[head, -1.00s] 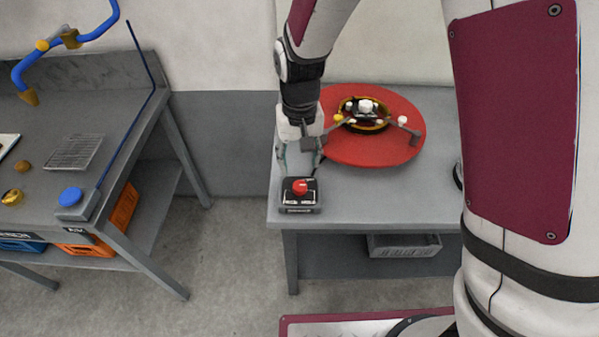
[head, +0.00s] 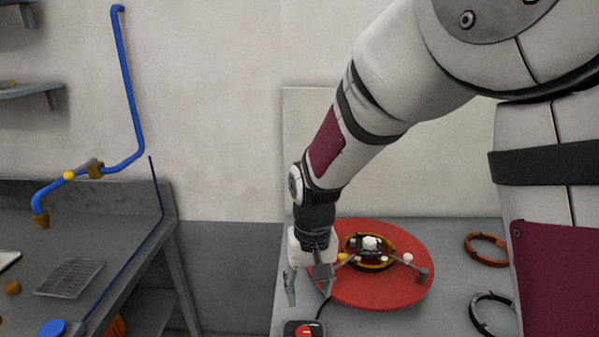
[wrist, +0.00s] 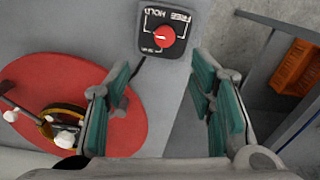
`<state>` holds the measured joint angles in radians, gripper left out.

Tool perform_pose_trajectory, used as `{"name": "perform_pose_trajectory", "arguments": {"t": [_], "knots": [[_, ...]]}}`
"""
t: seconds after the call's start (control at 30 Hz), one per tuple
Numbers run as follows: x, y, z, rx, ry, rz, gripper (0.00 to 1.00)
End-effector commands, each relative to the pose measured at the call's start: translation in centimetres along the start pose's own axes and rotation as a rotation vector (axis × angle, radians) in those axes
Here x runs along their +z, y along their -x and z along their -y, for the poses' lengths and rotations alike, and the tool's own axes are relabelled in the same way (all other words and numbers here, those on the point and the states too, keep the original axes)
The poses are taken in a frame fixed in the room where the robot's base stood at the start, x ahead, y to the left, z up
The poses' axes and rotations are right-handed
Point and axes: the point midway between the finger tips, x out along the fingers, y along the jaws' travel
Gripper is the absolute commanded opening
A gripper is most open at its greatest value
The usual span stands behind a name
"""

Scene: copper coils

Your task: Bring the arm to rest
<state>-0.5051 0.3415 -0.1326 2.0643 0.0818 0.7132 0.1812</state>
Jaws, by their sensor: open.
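My gripper (head: 308,287) points down above the left part of the right-hand table, with its fingers spread and nothing between them. In the wrist view my gripper (wrist: 165,112) shows two teal-padded fingers wide apart. Beyond the fingertips is a dark switch box (wrist: 151,48) with a red knob (wrist: 165,36), apart from the fingers. In the head view the switch box (head: 291,326) is cut off by the bottom edge.
A red round plate (head: 375,290) with a copper coil (head: 370,262) and small arms lies right of my gripper. Two rings (head: 487,249) (head: 492,313) lie farther right. A workbench (head: 105,230) with a blue pipe (head: 127,80) stands left, across a gap.

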Motion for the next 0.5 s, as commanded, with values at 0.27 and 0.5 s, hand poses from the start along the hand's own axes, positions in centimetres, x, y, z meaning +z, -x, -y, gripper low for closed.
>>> {"name": "perform_pose_trajectory", "arguments": {"t": [0.27,0.5], "knots": [[3.5,8.9,-5.1,-0.044,-0.043,-0.124,0.49],[8.6,14.7,-9.1,-0.046,-0.073,-0.239,0.49]]}}
